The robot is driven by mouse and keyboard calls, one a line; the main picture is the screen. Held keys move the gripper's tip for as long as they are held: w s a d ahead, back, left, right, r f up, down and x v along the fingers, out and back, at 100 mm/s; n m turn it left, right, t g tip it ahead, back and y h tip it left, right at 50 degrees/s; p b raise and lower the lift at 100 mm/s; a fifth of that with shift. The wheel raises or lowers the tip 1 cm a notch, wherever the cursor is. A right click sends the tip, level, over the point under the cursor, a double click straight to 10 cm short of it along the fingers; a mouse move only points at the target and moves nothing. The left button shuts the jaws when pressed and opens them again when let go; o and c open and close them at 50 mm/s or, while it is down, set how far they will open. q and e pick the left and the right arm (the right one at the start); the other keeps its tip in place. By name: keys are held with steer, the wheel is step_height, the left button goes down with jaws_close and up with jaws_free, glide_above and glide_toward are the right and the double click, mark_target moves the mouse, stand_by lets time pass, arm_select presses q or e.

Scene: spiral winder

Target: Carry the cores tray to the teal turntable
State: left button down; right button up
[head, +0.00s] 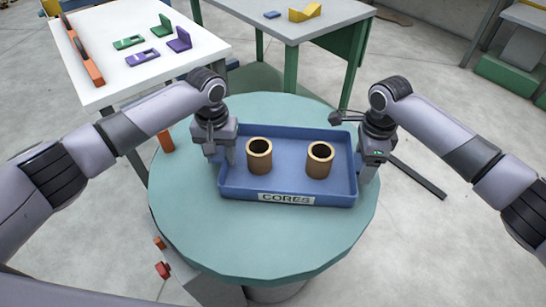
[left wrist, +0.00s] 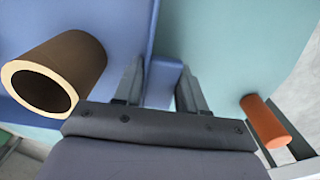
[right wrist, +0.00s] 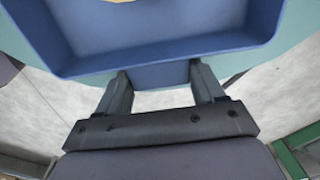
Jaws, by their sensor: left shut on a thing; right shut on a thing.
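The blue cores tray (head: 285,188), with a "CORES" label on its front wall, is level over the teal turntable (head: 265,247). I cannot tell whether it rests on the surface or is just above it. Two brown cores, a left one (head: 259,157) and a right one (head: 319,160), stand upright in it. My left gripper (head: 228,160) is shut on the tray's left side; the left wrist view shows its fingers around a blue tab (left wrist: 163,82). My right gripper (head: 364,172) is shut on the right side; the right wrist view shows a similar tab (right wrist: 160,75) between its fingers.
A white table (head: 185,72) at the back left holds green and purple parts and an orange rail. A grey table (head: 290,22) with green legs stands behind the turntable. An orange cylinder (left wrist: 266,122) is near the turntable's left edge. A dark bar (head: 418,178) lies to the right.

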arm_select(q)
steer(key=c, duration=0.6)
jaws_free()
steer(key=shift+c, duration=0.2)
arm_select(e)
steer(key=o, duration=1.3)
arm_select(q)
steer(key=shift+r, duration=0.1)
arm_select(e)
steer(key=shift+r, duration=0.25)
arm_select(q)
step_height(320, 180, up, 12)
arm_select(e)
step_height(320, 180, up, 12)
steer(key=shift+f, duration=0.2)
